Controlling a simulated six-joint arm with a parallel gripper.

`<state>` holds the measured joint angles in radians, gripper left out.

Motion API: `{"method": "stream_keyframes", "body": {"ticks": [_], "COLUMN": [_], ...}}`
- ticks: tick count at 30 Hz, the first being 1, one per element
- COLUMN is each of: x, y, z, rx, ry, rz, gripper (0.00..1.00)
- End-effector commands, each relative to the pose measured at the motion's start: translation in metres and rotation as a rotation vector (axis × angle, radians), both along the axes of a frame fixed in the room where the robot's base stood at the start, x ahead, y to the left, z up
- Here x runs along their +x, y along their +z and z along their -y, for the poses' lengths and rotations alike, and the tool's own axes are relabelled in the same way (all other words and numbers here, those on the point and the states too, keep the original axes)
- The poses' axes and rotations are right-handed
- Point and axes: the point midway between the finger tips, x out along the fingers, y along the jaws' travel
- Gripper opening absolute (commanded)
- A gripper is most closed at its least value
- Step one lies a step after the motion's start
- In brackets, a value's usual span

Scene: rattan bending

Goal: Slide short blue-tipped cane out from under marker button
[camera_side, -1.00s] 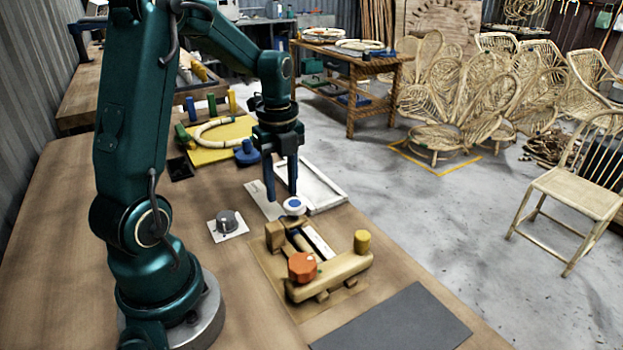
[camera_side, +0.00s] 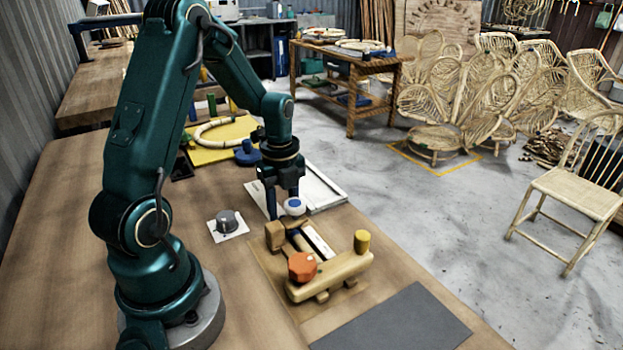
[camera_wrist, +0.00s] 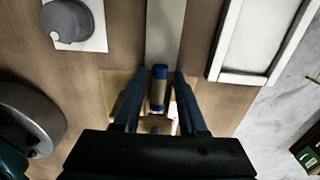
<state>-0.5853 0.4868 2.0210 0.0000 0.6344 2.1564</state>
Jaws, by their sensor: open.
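My gripper (camera_side: 284,207) is open, low at the far end of the wooden bending jig (camera_side: 335,278). In the wrist view its two fingers (camera_wrist: 159,99) stand on either side of a short cane with blue ends (camera_wrist: 158,91), with a gap on both sides. The cane's near end and most of the jig are hidden below my gripper in the wrist view.
The jig carries an orange knob (camera_side: 302,266) and a yellow-topped peg (camera_side: 361,241). A grey dial on a white plate (camera_side: 227,222) stands left, and a white tray (camera_side: 326,190) lies right of my gripper. A dark grey mat (camera_side: 400,322) lies in front.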

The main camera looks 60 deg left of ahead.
Motion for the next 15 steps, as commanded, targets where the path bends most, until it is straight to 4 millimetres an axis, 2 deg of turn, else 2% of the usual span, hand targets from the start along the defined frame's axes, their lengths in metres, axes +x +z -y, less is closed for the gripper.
{"method": "stream_keyframes", "body": {"ticks": [10, 11, 12, 14, 15], "x": [-0.0002, -0.0002, -0.0002, -0.0001, -0.0001], "y": [-0.0057, -0.0057, -0.0056, -0.0056, -0.0056], "z": [0.0001, 0.0001, 0.0001, 0.0001, 0.0001], "rx": [0.0, 0.0, 0.0, 0.0, 0.0], "ry": [0.0, 0.0, 0.0, 0.0, 0.0], "rz": [0.0, 0.0, 0.0, 0.0, 0.0], "gripper": [0.41, 0.37, 0.22, 0.0, 0.0]}}
